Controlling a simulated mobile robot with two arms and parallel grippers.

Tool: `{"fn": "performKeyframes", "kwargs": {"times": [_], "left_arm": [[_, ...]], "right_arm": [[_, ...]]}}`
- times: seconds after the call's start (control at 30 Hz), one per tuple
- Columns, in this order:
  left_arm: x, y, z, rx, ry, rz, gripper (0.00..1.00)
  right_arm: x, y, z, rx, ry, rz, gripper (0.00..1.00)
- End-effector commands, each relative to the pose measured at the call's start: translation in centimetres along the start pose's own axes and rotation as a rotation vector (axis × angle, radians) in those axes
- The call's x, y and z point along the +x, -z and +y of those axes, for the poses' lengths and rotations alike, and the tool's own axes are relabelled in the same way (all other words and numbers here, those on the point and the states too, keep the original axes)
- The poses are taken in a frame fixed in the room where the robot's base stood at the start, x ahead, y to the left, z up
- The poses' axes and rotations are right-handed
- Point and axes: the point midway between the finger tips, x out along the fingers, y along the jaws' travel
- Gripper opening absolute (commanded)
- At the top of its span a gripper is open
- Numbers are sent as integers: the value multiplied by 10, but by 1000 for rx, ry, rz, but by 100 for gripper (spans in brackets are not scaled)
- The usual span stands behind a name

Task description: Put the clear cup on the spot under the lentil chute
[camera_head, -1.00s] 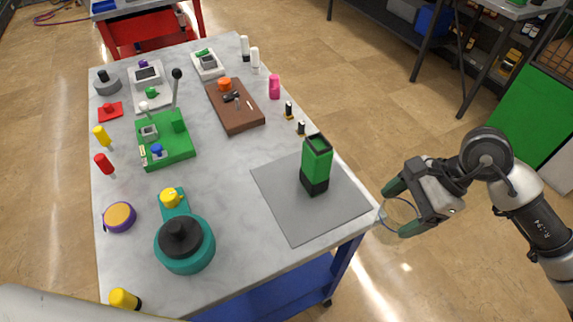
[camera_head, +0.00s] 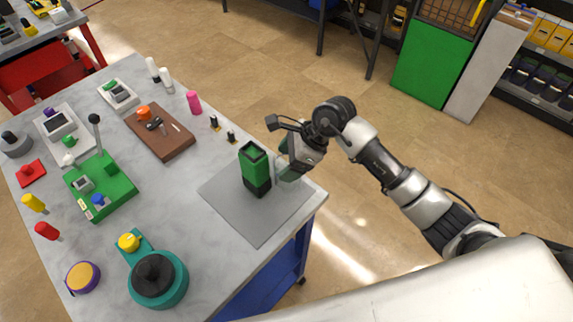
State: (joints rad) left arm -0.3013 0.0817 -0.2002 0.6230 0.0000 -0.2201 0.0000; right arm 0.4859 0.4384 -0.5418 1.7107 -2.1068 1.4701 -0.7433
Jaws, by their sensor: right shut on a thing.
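My right gripper (camera_head: 284,165) comes in from the right, at the right edge of the grey mat (camera_head: 252,220). It is shut on the clear cup (camera_head: 279,173), which is faint and partly hidden by the fingers. A green and black upright box (camera_head: 255,170) with an open top stands on the mat, just left of the gripper. I cannot tell whether the cup touches the mat or the box. No marked spot and no part that I can surely call the lentil chute show. My left gripper is not in view.
A green machine with a lever (camera_head: 101,188), a brown board (camera_head: 161,132) and a teal round pot (camera_head: 158,279) stand on the marble table. The mat's front part is clear.

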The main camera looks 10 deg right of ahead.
Motion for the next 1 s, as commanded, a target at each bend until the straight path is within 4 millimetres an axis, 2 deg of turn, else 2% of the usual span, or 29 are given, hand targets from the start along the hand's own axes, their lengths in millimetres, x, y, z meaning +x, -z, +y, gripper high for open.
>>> {"fn": "performKeyframes", "kwargs": {"times": [0.1,0.27,0.4,0.77,0.8,0.93,1.0], "left_arm": [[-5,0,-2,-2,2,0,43],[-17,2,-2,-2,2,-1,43],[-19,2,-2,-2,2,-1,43],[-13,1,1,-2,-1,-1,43],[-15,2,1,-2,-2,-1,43],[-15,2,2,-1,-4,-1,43],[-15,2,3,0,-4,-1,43]], "right_arm": [[6,1,-2,1,-3,0,52],[25,13,-1,4,-5,0,52],[35,21,-2,1,-2,0,52],[40,24,-2,-1,0,1,52],[38,23,-2,-1,0,1,81],[38,23,-2,-1,0,0,100],[38,23,-2,-1,0,0,100]]}}
